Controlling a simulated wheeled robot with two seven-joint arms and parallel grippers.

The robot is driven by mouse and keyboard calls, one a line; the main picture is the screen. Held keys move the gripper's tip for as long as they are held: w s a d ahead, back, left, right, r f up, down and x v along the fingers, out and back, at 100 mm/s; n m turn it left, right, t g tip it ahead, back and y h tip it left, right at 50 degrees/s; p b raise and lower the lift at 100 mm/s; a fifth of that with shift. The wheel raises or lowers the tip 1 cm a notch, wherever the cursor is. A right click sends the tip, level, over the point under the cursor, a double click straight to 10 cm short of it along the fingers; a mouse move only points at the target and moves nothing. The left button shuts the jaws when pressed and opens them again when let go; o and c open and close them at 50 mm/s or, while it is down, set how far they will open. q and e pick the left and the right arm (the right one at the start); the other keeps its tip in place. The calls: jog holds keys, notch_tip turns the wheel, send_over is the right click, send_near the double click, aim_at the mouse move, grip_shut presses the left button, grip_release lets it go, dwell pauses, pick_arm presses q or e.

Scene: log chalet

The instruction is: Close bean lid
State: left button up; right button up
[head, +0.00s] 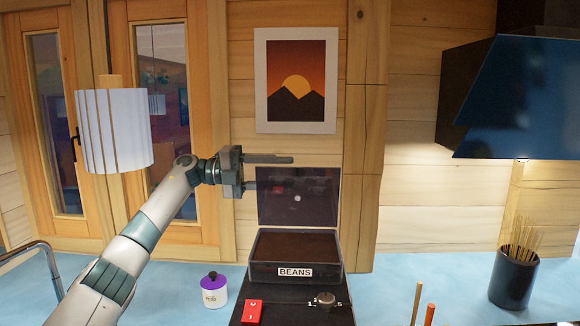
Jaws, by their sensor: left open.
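The bean lid (318,208) is a dark see-through panel with a small pale knob. It stands upright, open, at the back of the bean box. The bean box (295,248) is dark, with a white "BEANS" label on its front, and sits on top of a black machine. My left gripper (288,172) is open and empty. Its fingers point right, one above the other, in front of the lid's upper left edge. I cannot tell whether the lower finger touches the lid. My right gripper is not in view.
The black machine (290,312) has a red switch (253,312) and a dial (325,298). A dark cup of sticks (512,275) stands at the right, under a range hood (520,95).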

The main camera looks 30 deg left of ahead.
pick_arm(q)
jog(key=shift+p+x, duration=0.35)
jog(key=shift+x, duration=0.9)
grip_shut()
jog(key=shift+s, duration=0.1)
